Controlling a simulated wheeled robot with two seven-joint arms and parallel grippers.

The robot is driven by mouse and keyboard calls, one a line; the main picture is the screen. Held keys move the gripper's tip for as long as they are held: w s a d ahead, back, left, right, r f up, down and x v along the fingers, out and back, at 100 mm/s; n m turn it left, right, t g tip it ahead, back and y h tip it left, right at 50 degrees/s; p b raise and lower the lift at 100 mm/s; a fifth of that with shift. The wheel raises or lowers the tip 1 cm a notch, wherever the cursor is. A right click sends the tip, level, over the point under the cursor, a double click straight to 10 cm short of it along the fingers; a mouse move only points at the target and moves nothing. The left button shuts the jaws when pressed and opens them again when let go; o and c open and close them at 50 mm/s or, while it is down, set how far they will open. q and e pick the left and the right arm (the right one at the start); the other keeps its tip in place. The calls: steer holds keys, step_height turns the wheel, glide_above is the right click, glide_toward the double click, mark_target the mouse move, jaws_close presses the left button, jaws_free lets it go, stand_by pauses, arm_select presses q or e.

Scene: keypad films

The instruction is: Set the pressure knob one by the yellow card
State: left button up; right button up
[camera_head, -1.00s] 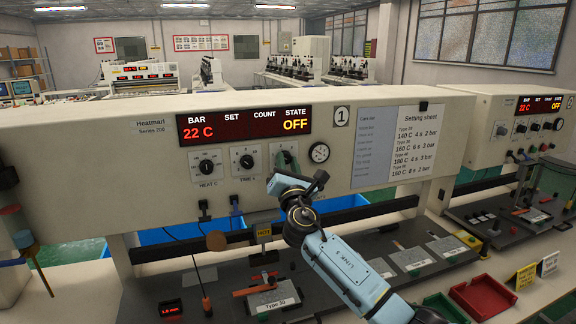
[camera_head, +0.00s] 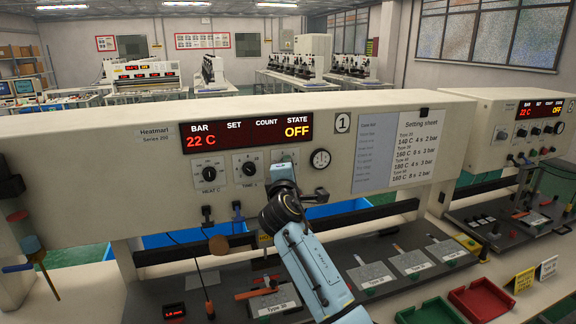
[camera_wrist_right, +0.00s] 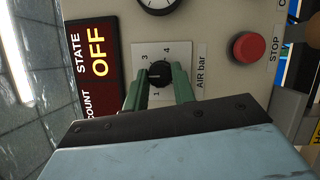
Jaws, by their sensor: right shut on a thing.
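The pressure knob, a black dial labelled AIR bar (camera_wrist_right: 158,73), sits on the press front in the right wrist view. The numbers 1, 3 and 4 show around it, and its white mark points left in that view, between 1 and 3. My right gripper (camera_wrist_right: 159,80) is shut on this knob, one green finger on each side. In the head view my right wrist hides the knob and the fingers. The yellow card (camera_head: 523,279) stands at the right of the bench; its print is too small to read. My left gripper is out of view.
The setting sheet (camera_head: 413,146) hangs right of the round gauge (camera_head: 320,158). The display (camera_head: 250,133) reads 22 C and OFF. A red STOP button (camera_wrist_right: 249,47) is near the knob. A white card (camera_head: 547,267), red tray (camera_head: 482,298) and green tray (camera_head: 432,312) stand at right.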

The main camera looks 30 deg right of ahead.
steer(key=shift+r+m+g+y+p, duration=0.1)
steer(key=shift+m+g+y+p, duration=0.55)
steer(key=shift+m+p, duration=1.2)
steer(key=shift+r+m+g+y+p, duration=0.1)
steer(key=shift+m+g+y+p, duration=0.5)
steer(key=shift+m+p, duration=1.25)
steer(key=shift+m, duration=0.3)
steer(key=o, duration=1)
steer(key=shift+s, duration=0.1)
steer(key=b+v, duration=0.2)
steer(key=v, duration=1.1)
steer(key=shift+s, duration=0.2)
steer(key=shift+d, duration=0.1)
